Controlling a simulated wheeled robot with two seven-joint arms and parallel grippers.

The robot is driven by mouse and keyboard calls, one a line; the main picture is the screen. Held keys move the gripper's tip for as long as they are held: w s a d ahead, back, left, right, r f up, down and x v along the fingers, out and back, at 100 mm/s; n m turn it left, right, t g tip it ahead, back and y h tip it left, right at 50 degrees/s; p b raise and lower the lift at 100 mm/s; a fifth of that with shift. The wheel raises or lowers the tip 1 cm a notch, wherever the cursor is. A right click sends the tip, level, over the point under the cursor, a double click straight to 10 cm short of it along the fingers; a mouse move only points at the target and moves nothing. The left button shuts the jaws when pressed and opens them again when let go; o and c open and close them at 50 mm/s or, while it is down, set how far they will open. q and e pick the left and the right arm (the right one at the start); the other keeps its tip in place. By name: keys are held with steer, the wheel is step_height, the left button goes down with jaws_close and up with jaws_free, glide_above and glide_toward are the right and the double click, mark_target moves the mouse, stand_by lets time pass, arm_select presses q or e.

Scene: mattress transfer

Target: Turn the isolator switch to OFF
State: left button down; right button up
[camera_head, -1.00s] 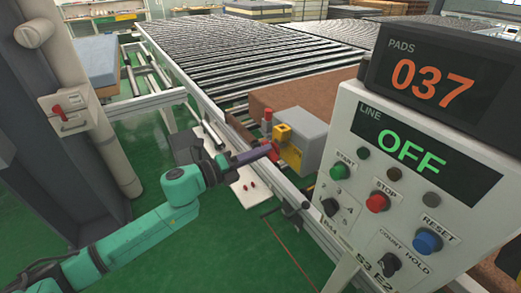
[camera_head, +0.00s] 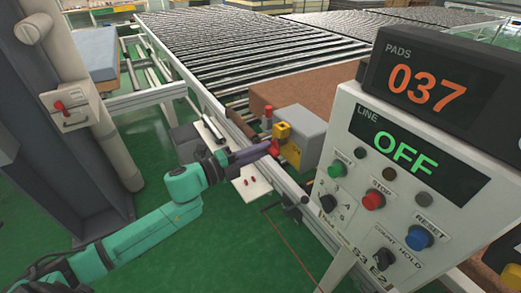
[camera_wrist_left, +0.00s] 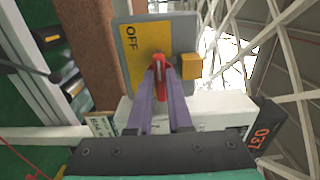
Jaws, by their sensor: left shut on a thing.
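The isolator switch is a grey box (camera_head: 307,127) with a yellow front plate (camera_head: 291,154), mounted beside the roller conveyor. In the left wrist view the yellow plate (camera_wrist_left: 140,48) carries the word OFF at its upper left. Its red handle (camera_wrist_left: 159,80) sits between the purple fingers of my left gripper (camera_wrist_left: 161,92), which is shut on it. In the head view my left gripper (camera_head: 265,150) reaches the red handle from the left. The fingers partly hide the handle, so its exact angle is unclear. My right gripper is out of view.
A control panel (camera_head: 350,112) with buttons and a LINE display (camera_head: 409,152) reading OFF stands close at the right. A counter (camera_head: 428,82) above it reads 037. The roller conveyor (camera_head: 235,55) runs behind. A grey column with another red-handled box (camera_head: 72,108) stands left.

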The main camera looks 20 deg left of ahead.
arm_select(q)
steer(key=c, duration=0.8)
jaws_free()
steer(key=shift+c, duration=0.2)
steer(key=shift+s+a, duration=0.1)
steer(key=b+v, duration=0.2)
steer(key=v, duration=1.2)
steer(key=shift+s+b, duration=0.2)
steer(key=shift+b, duration=0.15)
steer(key=shift+w, duration=0.1)
steer(key=shift+a+f, duration=0.1)
steer(key=shift+a, duration=0.05)
